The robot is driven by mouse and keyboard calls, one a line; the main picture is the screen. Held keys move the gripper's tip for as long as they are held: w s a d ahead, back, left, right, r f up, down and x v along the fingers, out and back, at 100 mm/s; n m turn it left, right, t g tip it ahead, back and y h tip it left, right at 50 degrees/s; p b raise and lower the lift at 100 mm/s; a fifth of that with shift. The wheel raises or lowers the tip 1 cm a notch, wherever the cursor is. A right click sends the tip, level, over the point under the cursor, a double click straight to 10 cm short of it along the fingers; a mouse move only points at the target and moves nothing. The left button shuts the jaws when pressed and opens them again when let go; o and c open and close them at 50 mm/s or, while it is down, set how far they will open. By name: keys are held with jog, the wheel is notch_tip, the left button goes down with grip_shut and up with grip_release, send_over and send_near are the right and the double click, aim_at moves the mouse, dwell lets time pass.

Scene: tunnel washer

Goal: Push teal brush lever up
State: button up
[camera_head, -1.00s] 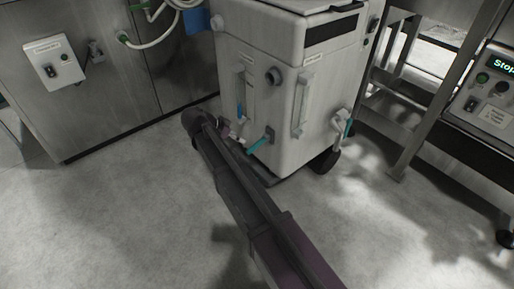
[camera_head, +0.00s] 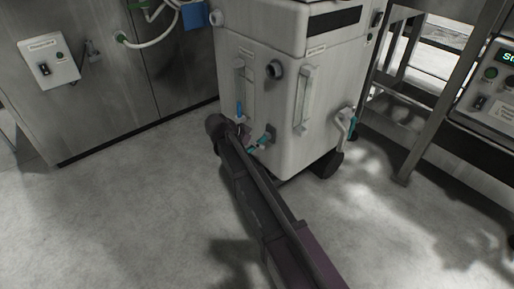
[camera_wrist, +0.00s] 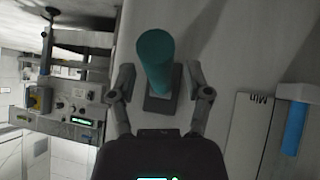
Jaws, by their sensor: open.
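The teal brush lever (camera_head: 260,143) sticks out low on the front of the pale cabinet (camera_head: 290,100). In the wrist view the teal lever (camera_wrist: 155,60) rises from a dark base plate and stands between my two fingers. My gripper (camera_wrist: 160,88) is open, with one finger on each side of the lever and a gap showing on both sides. In the head view my gripper (camera_head: 243,134) is at the cabinet front, just left of the lever, and my arm partly hides this area.
A blue-filled sight tube (camera_head: 239,108) is left of the lever; it also shows in the wrist view (camera_wrist: 294,128). Another teal-handled valve (camera_head: 351,122) is on the cabinet's right side. A metal frame (camera_head: 425,135) stands at right. The floor at left is clear.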

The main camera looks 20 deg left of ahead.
jog(key=shift+w+d+f, duration=0.15)
jog(key=shift+f, duration=0.05)
grip_shut()
dwell(0.3)
jog(key=shift+w+d+r, duration=0.1)
jog(key=shift+d, duration=0.05)
